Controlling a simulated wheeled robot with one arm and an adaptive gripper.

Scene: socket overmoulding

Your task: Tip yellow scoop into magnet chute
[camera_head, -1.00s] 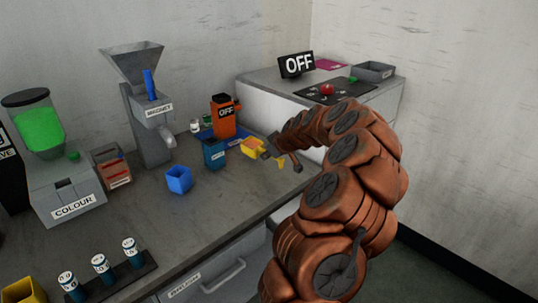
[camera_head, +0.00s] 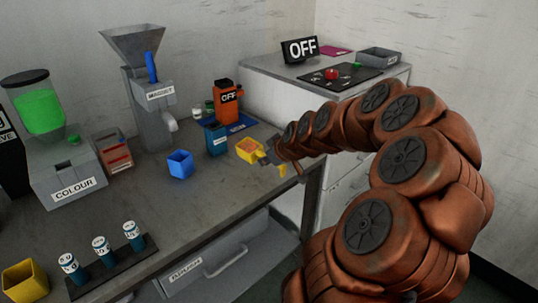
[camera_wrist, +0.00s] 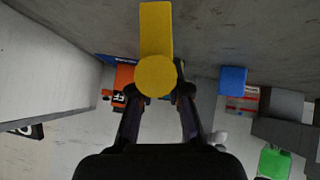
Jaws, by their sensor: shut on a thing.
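The yellow scoop (camera_head: 243,155) is in my gripper (camera_head: 272,158), above the right end of the bench, with orange-looking material in its bowl. In the wrist view the scoop (camera_wrist: 156,32) shows as a yellow bar and disc between my gripper's fingers (camera_wrist: 157,97), which are shut on it. The magnet chute (camera_head: 133,42) is a grey, flared hopper on top of the grey machine labelled MAGNET (camera_head: 151,128). It stands at the back of the bench, up and left of the scoop and well apart from it. The inside of the hopper is hidden.
A blue cup (camera_head: 180,164) stands on the bench (camera_head: 120,210) below the magnet machine's spout. A blue box (camera_head: 216,142) and an orange unit marked OFF (camera_head: 227,103) stand behind the scoop. The colour machine (camera_head: 62,165) is at left.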

